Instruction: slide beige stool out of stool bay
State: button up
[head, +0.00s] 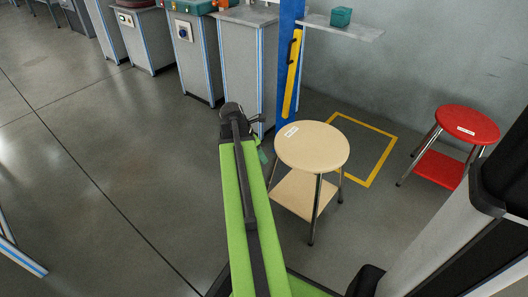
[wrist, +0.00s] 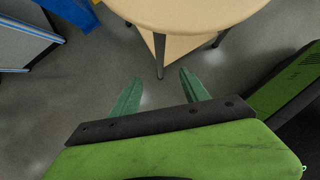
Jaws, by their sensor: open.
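The beige stool (head: 312,147) stands upright, with a round seat, a white label, a lower square shelf and metal legs. In the head view it covers the near left part of the stool bay, a yellow floor outline (head: 383,165); I cannot tell exactly where its feet sit against the line. My gripper (wrist: 160,76) is open and empty, its two green fingers apart and below seat height. In the wrist view the stool's seat (wrist: 185,12) is at the top, and a dark leg (wrist: 159,55) ends just beyond the gap between the fingertips. The head view mostly hides the fingers behind my arm.
A red stool (head: 467,124) stands to the right of the bay. A blue post (head: 287,60) with a yellow handle plate and a shelf (head: 345,28) rises behind the beige stool. Grey cabinets (head: 240,70) line the back.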

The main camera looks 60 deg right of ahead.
jog(key=p+v, duration=0.1)
jog(key=v, duration=0.2)
jog(key=shift+p, duration=0.3)
jog(key=shift+w+a, duration=0.1)
jog(key=shift+w, duration=0.05)
